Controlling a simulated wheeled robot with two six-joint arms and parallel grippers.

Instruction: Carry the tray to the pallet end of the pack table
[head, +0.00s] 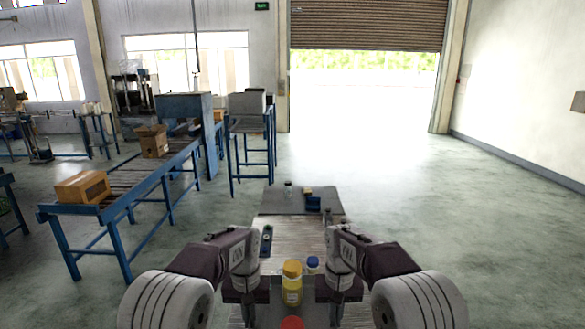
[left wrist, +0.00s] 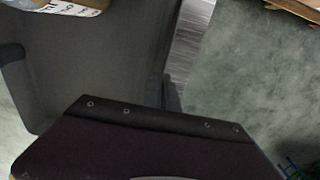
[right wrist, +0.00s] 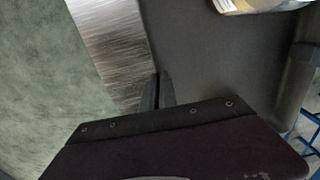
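The dark grey tray (head: 318,292) is between my two grippers at the bottom middle of the head view. It carries a yellow bottle (head: 292,284), a blue-capped bottle (head: 313,265) and a red-capped item (head: 292,323). The tray also fills much of the left wrist view (left wrist: 110,70) and right wrist view (right wrist: 220,60). My left gripper (left wrist: 172,95) and right gripper (right wrist: 157,92) have their fingers close together at opposite tray edges and appear shut on them. The metal-topped pack table (head: 290,240) extends ahead; whether the tray touches it is unclear.
A small dark green device (head: 266,238) lies at the left edge. A roller conveyor (head: 130,183) with cardboard boxes stands left. The floor right is clear.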

